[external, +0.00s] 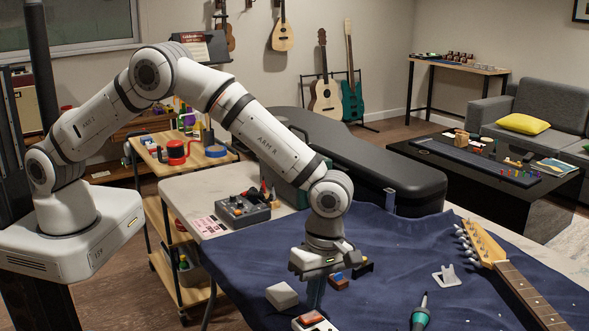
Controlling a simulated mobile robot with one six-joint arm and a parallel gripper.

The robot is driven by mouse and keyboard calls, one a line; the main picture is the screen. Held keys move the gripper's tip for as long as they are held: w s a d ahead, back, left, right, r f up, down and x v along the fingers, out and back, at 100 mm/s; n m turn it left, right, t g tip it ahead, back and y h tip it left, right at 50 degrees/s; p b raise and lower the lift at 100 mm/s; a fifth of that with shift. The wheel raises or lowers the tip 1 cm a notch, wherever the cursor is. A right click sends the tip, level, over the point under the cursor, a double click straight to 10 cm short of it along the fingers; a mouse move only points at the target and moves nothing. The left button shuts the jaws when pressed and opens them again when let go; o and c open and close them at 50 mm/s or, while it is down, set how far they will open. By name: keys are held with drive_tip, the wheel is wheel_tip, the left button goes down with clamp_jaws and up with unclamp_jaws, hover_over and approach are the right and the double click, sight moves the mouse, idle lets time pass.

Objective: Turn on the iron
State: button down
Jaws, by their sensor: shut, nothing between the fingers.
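My gripper (316,292) points down over the blue cloth on the bench, with its fingers together and nothing between them. Just below its fingertips, at the bottom edge of the picture, is a small box with a red rocker-like top (312,320), partly cut off. I cannot tell whether the fingertips touch it. A grey station with knobs and red-orange parts (245,209) stands at the back left of the bench. A teal-and-black handled tool with a thin tip (419,313) lies on the cloth to the right. I cannot tell which of these is the iron.
A pale block (282,295) lies left of my gripper, and small dark red and blue pieces (338,282) lie right of it. A white stand (447,276) and a guitar neck (512,275) are farther right. A black guitar case (370,172) lies behind the bench.

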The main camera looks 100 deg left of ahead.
sight(315, 315)
wheel_tip(315, 315, up, 12)
drive_tip(key=w+a+b, duration=0.1)
drive_tip(key=shift+a+f, duration=0.15)
drive_tip(key=shift+f, duration=0.05)
drive_tip(key=shift+s+d+r+b, duration=0.15)
drive_tip(key=shift+s+d+b, duration=0.25)
drive_tip(key=shift+d+b, duration=0.15)
drive_tip(key=f, duration=0.4)
drive_tip(key=s+d+f+p, duration=0.1)
drive_tip(key=f, duration=0.8)
drive_tip(key=shift+s+d+f, duration=0.15)
drive_tip(key=shift+s+f, duration=0.05)
drive_tip(key=shift+f, duration=0.2)
drive_tip(key=shift+f, duration=0.1)
